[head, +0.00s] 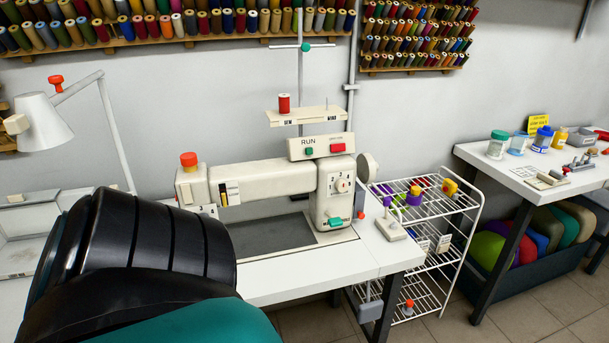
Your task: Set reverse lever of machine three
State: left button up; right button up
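A cream sewing machine (270,178) stands on a white table, its arm running left from an upright column on the right. A box marked RUN with a green and a red button (338,148) sits on top of the column. An orange-red knob (188,159) caps the machine's left end. Neither of my grippers shows in this view.
A large black ribbed shape (150,245) with a teal part fills the lower left and hides the table there. A white wire rack (430,230) stands right of the white table (300,283). A second table (485,160) with jars is at the right. Thread racks hang behind.

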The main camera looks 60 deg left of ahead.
aim_at(333, 222)
jog(key=u, duration=1.75)
